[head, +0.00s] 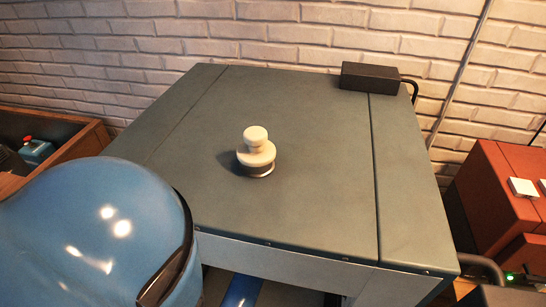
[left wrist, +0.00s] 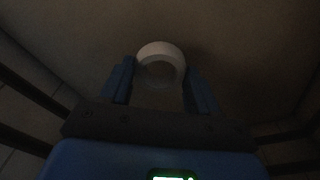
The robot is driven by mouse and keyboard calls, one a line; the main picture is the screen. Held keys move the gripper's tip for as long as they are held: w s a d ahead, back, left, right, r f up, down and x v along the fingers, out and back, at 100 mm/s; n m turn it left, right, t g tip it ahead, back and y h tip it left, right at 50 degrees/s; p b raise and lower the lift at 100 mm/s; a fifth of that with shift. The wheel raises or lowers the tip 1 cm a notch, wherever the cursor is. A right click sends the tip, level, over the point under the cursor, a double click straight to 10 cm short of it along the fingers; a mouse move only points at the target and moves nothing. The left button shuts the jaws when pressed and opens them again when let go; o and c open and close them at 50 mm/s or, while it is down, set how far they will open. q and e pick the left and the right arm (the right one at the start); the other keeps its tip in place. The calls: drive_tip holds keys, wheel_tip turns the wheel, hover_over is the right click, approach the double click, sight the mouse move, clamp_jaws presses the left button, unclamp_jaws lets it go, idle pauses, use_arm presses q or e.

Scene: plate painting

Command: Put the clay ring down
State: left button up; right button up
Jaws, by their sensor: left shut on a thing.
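A pale clay ring (left wrist: 160,48) is between the blue fingers of my left gripper (left wrist: 160,66) in the left wrist view, which is dark. The gripper is shut on it. The ring's upper arc is clear, while its lower part is dim. I cannot tell whether it touches the dark brownish surface beyond it. The ring and the left gripper do not show in the head view. My right gripper is in neither view.
A grey-green top (head: 310,165) carries a white knob (head: 257,152) near its middle and a black box (head: 370,77) at its back right. The rest of the top is clear. A red box (head: 500,195) stands right, a wooden bin (head: 95,132) left, and a brick wall behind.

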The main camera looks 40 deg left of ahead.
use_arm(q)
drive_tip(key=shift+s+f, duration=0.15)
drive_tip(key=shift+f, duration=0.5)
drive_tip(key=shift+s+f, duration=0.15)
drive_tip(key=shift+f, duration=0.5)
drive_tip(key=shift+w+f, duration=0.1)
drive_tip(key=shift+w, duration=0.05)
drive_tip(key=o, duration=1)
drive_tip(key=shift+o, duration=0.2)
